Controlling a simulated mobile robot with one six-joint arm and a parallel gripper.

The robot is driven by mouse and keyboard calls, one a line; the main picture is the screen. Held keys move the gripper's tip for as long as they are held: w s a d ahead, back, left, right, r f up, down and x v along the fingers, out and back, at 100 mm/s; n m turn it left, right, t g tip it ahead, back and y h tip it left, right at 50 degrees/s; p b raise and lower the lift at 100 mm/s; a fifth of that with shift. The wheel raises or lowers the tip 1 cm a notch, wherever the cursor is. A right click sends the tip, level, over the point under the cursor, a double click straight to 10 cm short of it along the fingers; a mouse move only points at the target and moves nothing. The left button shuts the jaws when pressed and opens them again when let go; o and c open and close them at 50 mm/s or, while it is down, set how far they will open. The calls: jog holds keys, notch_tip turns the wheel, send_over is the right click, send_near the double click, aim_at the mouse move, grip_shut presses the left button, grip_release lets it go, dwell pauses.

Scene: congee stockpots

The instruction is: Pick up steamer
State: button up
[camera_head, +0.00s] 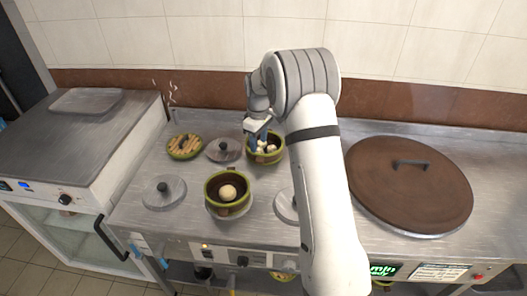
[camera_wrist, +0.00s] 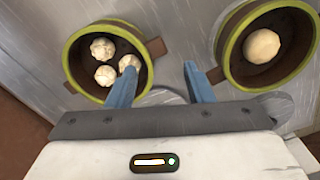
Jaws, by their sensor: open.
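Several round steamers with green rims and brown insides stand on the steel counter. The back steamer (camera_head: 275,158) holds pale buns and lies right by my gripper (camera_head: 258,132); in the wrist view this steamer (camera_wrist: 72,47) shows three buns and small brown side handles. The front steamer (camera_head: 228,208) holds one bun and also shows in the wrist view (camera_wrist: 225,55). A third, shallow steamer (camera_head: 184,155) at the left holds yellowish pieces. In the wrist view my blue-fingered gripper (camera_wrist: 160,72) is open and empty, its left finger overlapping the three-bun steamer's rim. Contact cannot be told.
Grey lids lie at the left (camera_head: 164,191), at the back (camera_head: 224,149) and partly behind my arm (camera_head: 286,206). A large brown lid (camera_head: 410,185) covers the right side. A tiled wall bounds the back. Bare counter lies between the left lid and front steamer.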

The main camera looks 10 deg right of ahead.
aim_at(257, 158)
jog(key=f, duration=0.2)
jog(key=w+f, duration=0.1)
jog(key=shift+f, duration=0.4)
jog(key=f, duration=0.5)
jog(key=shift+w+a+f+p, duration=0.15)
jog(key=shift+w+f+p, duration=0.1)
jog(key=shift+p, duration=0.15)
jog(key=c, duration=0.9)
